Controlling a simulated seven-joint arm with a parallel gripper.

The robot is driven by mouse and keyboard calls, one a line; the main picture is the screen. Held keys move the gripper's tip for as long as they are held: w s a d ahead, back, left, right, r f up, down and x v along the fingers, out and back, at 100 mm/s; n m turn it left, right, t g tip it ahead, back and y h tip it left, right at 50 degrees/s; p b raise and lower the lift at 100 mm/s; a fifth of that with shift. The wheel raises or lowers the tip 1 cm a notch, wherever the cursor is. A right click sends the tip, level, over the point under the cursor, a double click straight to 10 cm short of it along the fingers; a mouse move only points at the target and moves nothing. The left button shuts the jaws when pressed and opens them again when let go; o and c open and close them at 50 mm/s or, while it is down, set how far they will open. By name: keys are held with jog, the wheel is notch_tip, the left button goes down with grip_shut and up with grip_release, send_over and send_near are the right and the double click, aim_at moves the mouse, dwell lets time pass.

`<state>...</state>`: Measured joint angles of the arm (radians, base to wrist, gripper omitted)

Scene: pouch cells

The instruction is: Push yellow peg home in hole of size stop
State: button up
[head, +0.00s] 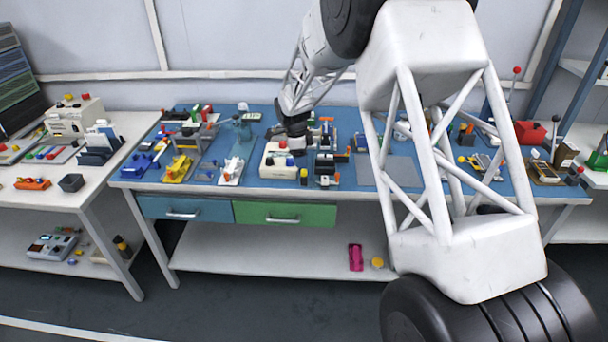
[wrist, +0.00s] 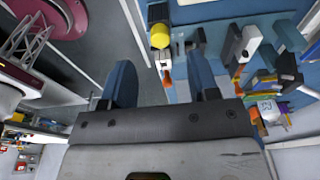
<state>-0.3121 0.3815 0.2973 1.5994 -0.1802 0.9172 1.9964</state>
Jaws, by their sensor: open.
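My gripper (wrist: 161,66) is open in the wrist view, with two blue fingers apart and nothing seen held between them. A yellow round-ended piece (wrist: 160,36), possibly the yellow peg, shows beyond the gap between the fingers. It sits at a dark and grey fixture (wrist: 157,13), with an orange part (wrist: 166,78) near it. I cannot tell how deep it sits or which hole it is in. In the head view my gripper (head: 297,147) is low over the blue bench, by a cream box (head: 279,172); its fingertips are too small to make out. The size stop cannot be picked out for certain.
The blue bench top (head: 400,172) is crowded with small fixtures. A dark fixture with orange parts (head: 325,168) stands right of the cream box. Yellow (head: 177,169) and white (head: 231,172) fixtures stand to the left. My arm hides part of the bench's right side.

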aim_at(304, 170)
jog(key=shift+d+f, duration=0.15)
jog(key=shift+f, duration=1.1)
jog(key=shift+d+f, duration=0.15)
jog(key=shift+f, duration=1.05)
jog(key=c, duration=1)
jog(key=shift+r, duration=0.1)
jog(key=shift+r, duration=4.9)
jog(key=shift+s+d+r, duration=0.1)
jog(key=shift+s+d, duration=0.1)
jog(key=shift+d, duration=1.7)
jog(key=shift+s+d, duration=0.15)
jog(key=shift+d, duration=1.75)
